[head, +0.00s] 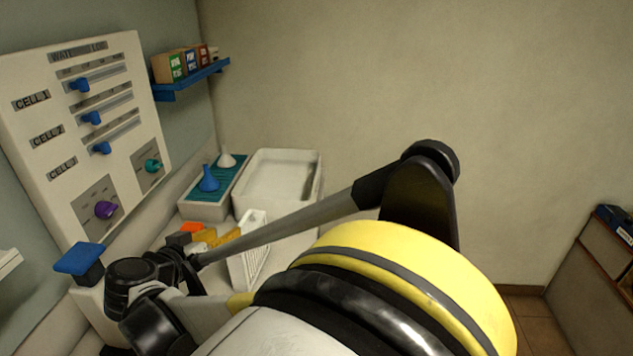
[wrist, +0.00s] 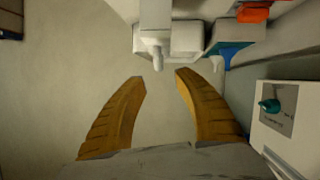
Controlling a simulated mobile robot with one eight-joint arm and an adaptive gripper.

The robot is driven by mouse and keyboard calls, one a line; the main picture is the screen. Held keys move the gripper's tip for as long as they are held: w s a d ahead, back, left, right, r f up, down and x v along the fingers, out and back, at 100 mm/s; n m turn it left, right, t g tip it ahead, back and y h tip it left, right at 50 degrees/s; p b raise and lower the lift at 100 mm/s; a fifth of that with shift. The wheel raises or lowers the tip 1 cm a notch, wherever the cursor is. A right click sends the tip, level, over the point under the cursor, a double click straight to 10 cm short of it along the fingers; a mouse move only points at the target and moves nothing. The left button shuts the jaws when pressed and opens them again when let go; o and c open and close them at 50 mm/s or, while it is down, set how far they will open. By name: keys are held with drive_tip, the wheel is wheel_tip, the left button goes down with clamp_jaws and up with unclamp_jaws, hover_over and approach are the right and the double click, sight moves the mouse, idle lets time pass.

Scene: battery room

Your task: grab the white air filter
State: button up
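A white slatted panel (head: 252,262), which looks like the air filter, stands upright on the counter in the head view. Part of it is hidden behind my arm. I cannot make it out clearly in the wrist view. My gripper (head: 222,238) is beside it, on its left in the head view, with its yellow fingers pointing toward the back. In the wrist view my gripper (wrist: 161,80) is open, with only a plain pale surface between its fingers. I cannot tell whether the gripper touches the filter.
A white basin (head: 280,180) and a tray with a blue funnel (head: 208,180) and a white funnel (head: 227,159) are behind. A control panel (head: 85,130) with knobs is on the left wall. A blue shelf (head: 190,80) holds boxes. An orange item (head: 192,229) is near the gripper.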

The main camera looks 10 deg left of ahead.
sight(241, 222)
drive_tip(key=x, duration=0.2)
drive_tip(key=b+x, duration=0.1)
drive_tip(key=x, duration=0.1)
drive_tip(key=shift+w+d+f, duration=0.15)
drive_tip(key=shift+d+f, duration=0.05)
drive_tip(key=shift+d, duration=0.05)
drive_tip(key=b+x, duration=0.1)
drive_tip(key=x, duration=0.1)
drive_tip(key=b+x, duration=0.1)
drive_tip(key=x, duration=0.1)
drive_tip(key=b+x, duration=0.1)
drive_tip(key=shift+w+a+r, duration=0.15)
drive_tip(key=shift+w, duration=0.4)
drive_tip(key=shift+r, duration=0.15)
clamp_jaws()
